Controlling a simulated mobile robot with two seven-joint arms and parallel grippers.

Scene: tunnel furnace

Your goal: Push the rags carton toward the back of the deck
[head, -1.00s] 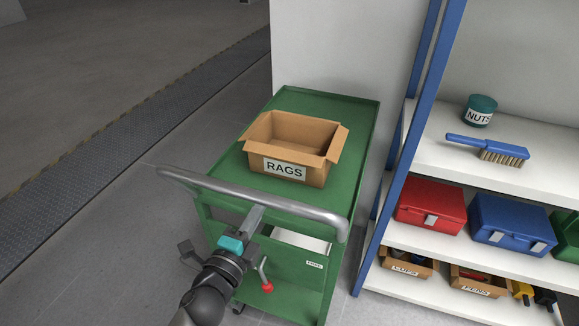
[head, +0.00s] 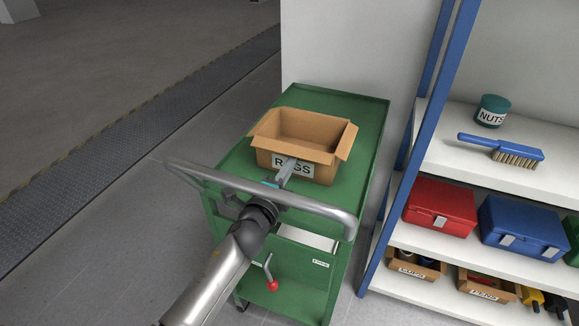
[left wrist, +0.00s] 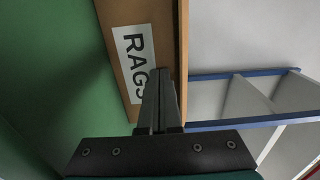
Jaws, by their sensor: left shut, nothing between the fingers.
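The rags carton (head: 327,140) is an open brown cardboard box with a white RAGS label. It stands upright on the green deck (head: 352,108) of a cart, with free deck behind it. My left gripper (head: 288,166) is shut and empty, reaching over the cart handle to the front of the carton, its tips over the label. In the left wrist view the carton (left wrist: 118,70) fills the upper middle, and the shut fingers (left wrist: 160,80) overlap the label; whether they touch it I cannot tell. My right gripper is not in view.
A grey tubular handle (head: 325,208) runs across the front of the cart, under my left arm. A white wall (head: 345,50) stands behind the cart. A blue-framed shelf (head: 430,110) with boxes, a brush and a nuts tin stands to the right.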

